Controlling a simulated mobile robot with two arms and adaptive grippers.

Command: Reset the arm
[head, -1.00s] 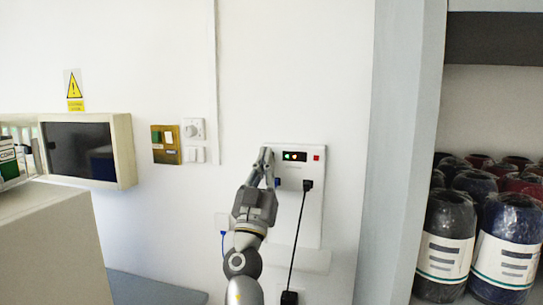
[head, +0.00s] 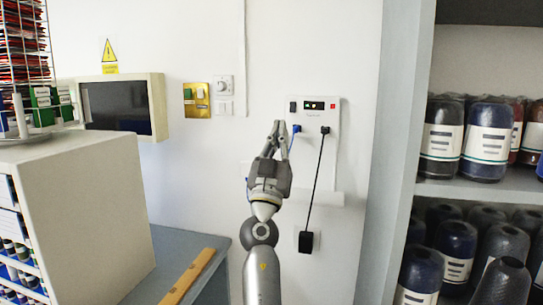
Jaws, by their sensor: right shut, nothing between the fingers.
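My right gripper (head: 277,131) is in the middle of the head view, pointing up, in front of the white wall. Its fingers are close together with nothing between them. It is just left of and below a white wall panel (head: 329,117) with small lights, and it looks clear of the panel's face, though depth is hard to judge. My right arm (head: 262,275) rises from the bottom edge. A blue plug (head: 296,128) and a black plug (head: 325,130) sit on the panel. My left gripper is not in view.
A grey shelf upright (head: 395,150) and shelves of dark yarn cones (head: 488,140) stand at right. A beige cabinet (head: 95,180) is at left. A wooden strip (head: 188,277) lies on a grey-blue counter (head: 165,250). A black adapter (head: 306,241) sits low on the wall.

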